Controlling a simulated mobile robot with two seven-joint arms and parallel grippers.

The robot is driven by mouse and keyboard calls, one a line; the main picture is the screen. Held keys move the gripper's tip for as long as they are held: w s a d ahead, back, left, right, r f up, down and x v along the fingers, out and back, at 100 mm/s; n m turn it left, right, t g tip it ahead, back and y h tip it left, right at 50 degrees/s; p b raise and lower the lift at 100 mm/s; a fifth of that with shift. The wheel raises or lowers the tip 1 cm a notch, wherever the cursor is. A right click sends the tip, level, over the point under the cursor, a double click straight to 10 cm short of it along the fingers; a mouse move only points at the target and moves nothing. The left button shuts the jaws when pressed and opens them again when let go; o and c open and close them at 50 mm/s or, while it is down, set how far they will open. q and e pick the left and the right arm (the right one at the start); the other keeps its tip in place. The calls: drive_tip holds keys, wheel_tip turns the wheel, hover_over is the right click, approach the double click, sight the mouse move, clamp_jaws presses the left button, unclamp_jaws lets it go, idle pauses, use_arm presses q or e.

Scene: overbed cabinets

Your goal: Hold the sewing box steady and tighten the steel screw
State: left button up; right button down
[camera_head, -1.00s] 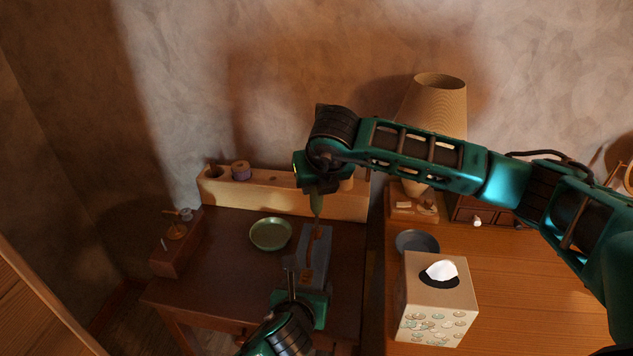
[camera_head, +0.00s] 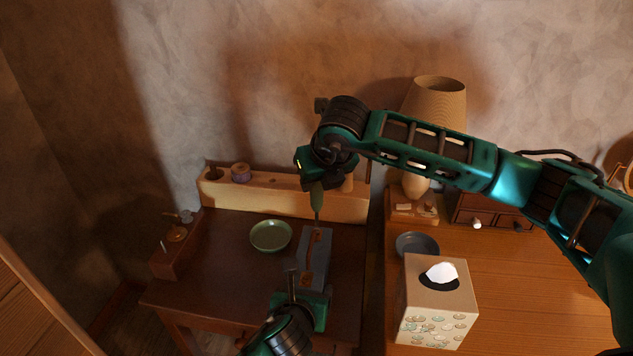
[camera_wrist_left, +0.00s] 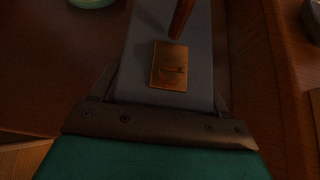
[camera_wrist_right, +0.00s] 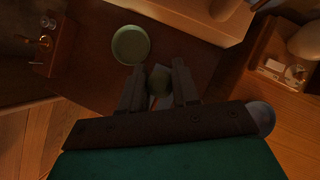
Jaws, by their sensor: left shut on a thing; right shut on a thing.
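The sewing box is a long grey box (camera_head: 316,246) on the dark brown table. It has a red-brown strip on top and a brass plate, which shows in the left wrist view (camera_wrist_left: 169,66). My left gripper (camera_head: 305,296) is shut on the box's near end, with a finger on each side. My right gripper (camera_head: 318,180) is shut on the green handle of a screwdriver (camera_head: 317,198) and holds it upright over the box's far part. The handle shows between the fingers in the right wrist view (camera_wrist_right: 159,79). I cannot make out the steel screw or whether the tip touches it.
A green dish (camera_head: 271,236) lies left of the box. A pale wooden rack (camera_head: 270,196) stands behind, against the wall. A small wooden stand (camera_head: 174,254) is at the left. A tissue box (camera_head: 437,304), grey bowl (camera_head: 417,244) and lamp (camera_head: 436,105) are on the right-hand table.

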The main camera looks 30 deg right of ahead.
drive_tip(key=shift+r, duration=2.55)
drive_tip(key=c, duration=1.4)
unclamp_jaws()
clamp_jaws()
use_arm(q)
drive_tip(key=o, duration=1.1)
